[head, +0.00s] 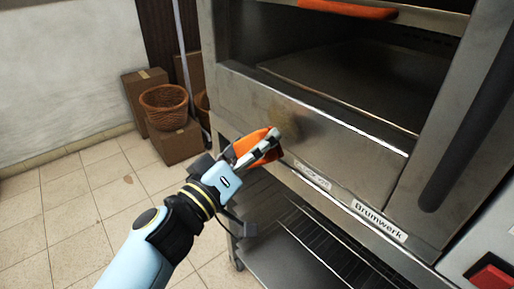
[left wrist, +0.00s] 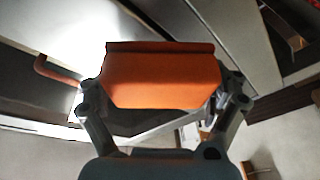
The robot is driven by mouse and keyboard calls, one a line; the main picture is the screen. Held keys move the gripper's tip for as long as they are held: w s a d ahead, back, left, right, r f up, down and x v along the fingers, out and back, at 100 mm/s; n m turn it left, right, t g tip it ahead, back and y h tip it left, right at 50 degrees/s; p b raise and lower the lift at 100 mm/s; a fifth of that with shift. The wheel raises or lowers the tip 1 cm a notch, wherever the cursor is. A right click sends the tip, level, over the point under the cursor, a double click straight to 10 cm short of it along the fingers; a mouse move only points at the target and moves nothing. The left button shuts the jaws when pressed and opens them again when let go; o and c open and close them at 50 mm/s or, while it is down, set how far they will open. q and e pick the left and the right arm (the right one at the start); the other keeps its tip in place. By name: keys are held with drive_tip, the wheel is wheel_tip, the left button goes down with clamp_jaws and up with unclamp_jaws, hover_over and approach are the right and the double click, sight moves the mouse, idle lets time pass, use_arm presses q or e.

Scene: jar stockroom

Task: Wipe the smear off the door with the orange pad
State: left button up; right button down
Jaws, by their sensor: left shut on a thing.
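The orange pad (head: 250,141) is in my left gripper (head: 266,147), which is shut on it. In the left wrist view the pad (left wrist: 160,80) fills the space between the two fingers. The door (head: 330,132) is the steel front panel of the oven. A faint brownish smear (head: 284,112) shows on the door, just above and a little right of the pad. The pad is close to the door's lower left part; I cannot tell whether it touches. My right gripper is not in view.
An orange handle (head: 350,8) is at the top of the oven. A wire rack (head: 315,240) lies below the door. A wicker basket (head: 164,106) and cardboard boxes (head: 178,143) stand by the wall. The tiled floor (head: 60,200) at left is clear.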

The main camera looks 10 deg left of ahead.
sight(260, 103)
use_arm(q)
drive_tip(key=w+d+r+n, duration=0.1)
drive_tip(key=d+r+n+t, duration=0.1)
drive_tip(key=r, duration=0.1)
drive_tip(key=w+d+r+y, duration=0.1)
drive_tip(key=d, duration=0.1)
drive_tip(key=shift+w+r+n, duration=0.25)
drive_tip(key=shift+w+n, duration=0.05)
drive_tip(key=shift+n, duration=0.1)
drive_tip(key=shift+w+a+b, duration=1.05)
drive_tip(key=shift+w+a, duration=0.15)
drive_tip(key=shift+a, duration=0.15)
drive_tip(key=shift+w+a+r+b, duration=0.1)
drive_tip(key=shift+w+a+b, duration=0.15)
drive_tip(key=shift+a, duration=0.25)
drive_tip(key=shift+w+a+b, duration=0.15)
drive_tip(key=shift+a+b, duration=0.1)
drive_tip(key=shift+a, duration=0.25)
drive_tip(key=shift+o, duration=0.3)
drive_tip(key=shift+w+a+r+t+b, duration=0.15)
drive_tip(key=shift+a, duration=0.25)
drive_tip(key=shift+w+a+r+t+b, duration=0.1)
drive_tip(key=shift+w+a+t+b, duration=0.05)
drive_tip(key=shift+a, duration=0.25)
drive_tip(key=shift+w+a+b, duration=0.45)
drive_tip(key=shift+w+a, duration=0.15)
drive_tip(key=shift+a, duration=0.2)
drive_tip(key=shift+w+a+b, duration=0.4)
drive_tip(key=shift+w+a, duration=0.15)
drive_tip(key=shift+a, duration=0.2)
